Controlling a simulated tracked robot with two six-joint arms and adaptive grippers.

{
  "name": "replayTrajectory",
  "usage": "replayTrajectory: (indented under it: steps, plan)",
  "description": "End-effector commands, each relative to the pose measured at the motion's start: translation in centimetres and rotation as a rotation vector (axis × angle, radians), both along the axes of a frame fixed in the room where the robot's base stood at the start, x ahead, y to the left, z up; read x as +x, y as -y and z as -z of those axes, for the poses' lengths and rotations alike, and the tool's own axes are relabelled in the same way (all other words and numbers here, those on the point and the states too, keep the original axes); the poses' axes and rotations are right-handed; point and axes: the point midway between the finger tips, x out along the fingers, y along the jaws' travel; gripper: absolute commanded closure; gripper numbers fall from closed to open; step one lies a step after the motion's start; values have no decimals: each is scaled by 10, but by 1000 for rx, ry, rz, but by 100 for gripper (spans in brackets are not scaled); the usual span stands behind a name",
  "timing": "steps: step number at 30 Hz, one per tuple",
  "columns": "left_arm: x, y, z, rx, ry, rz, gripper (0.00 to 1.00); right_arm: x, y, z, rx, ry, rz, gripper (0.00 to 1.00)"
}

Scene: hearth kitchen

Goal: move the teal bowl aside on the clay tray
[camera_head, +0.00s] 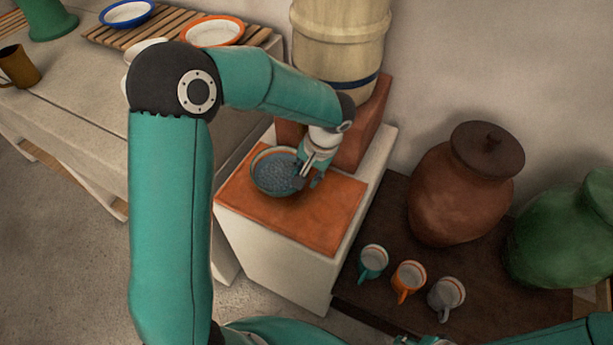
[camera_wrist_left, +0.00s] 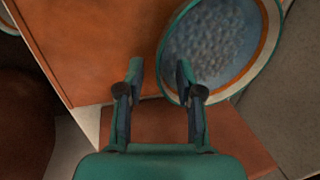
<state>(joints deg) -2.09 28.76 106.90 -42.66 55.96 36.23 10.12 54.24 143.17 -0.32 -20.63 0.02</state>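The teal bowl (camera_head: 270,172) stands upright on the clay tray (camera_head: 315,215), toward its left back part. It has a pale and orange rim band and a speckled blue-grey inside. My left gripper (camera_head: 308,179) is at the bowl's right rim. In the left wrist view the left gripper (camera_wrist_left: 159,75) is open, with a gap between its fingers. There, one finger overlaps the bowl (camera_wrist_left: 215,45) and the other is over the bare tray (camera_wrist_left: 85,40), with the rim between them. I cannot tell whether either finger touches the bowl.
A large pale barrel (camera_head: 340,45) stands behind the tray on a clay-coloured block (camera_head: 365,130). Mugs (camera_head: 409,277), a brown jar (camera_head: 465,190) and a green jar (camera_head: 565,235) stand on the dark table at right. The tray's front and right parts are clear.

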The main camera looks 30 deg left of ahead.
Motion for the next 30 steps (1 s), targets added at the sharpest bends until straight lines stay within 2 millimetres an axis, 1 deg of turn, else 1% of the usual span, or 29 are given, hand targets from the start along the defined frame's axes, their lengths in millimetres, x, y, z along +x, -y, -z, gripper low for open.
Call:
replayTrajectory:
  steps: [1, 4, 14, 18, 20, 21, 30]
  plan:
    - [-1, -1, 5, 0, -2, 0, 64, 0, 0, 1, 0, 0, 0, 60]
    - [-1, -3, 9, 0, -2, 0, 64, 0, 0, 2, 0, 0, 0, 60]
    - [-1, -3, 11, 0, -1, 0, 64, 0, 0, 1, 0, 0, 0, 60]
    - [-1, -3, 10, 0, 0, 0, 87, 0, 0, 1, 0, 0, 0, 60]
    - [-1, -3, 10, 0, 0, 0, 97, 0, 0, 1, 0, 0, 0, 60]
    - [-1, -3, 10, 0, 0, 0, 100, 0, 0, 1, 0, 0, 0, 60]
    - [0, -3, 10, 0, 1, 1, 100, 0, 0, 1, 0, 0, 0, 60]
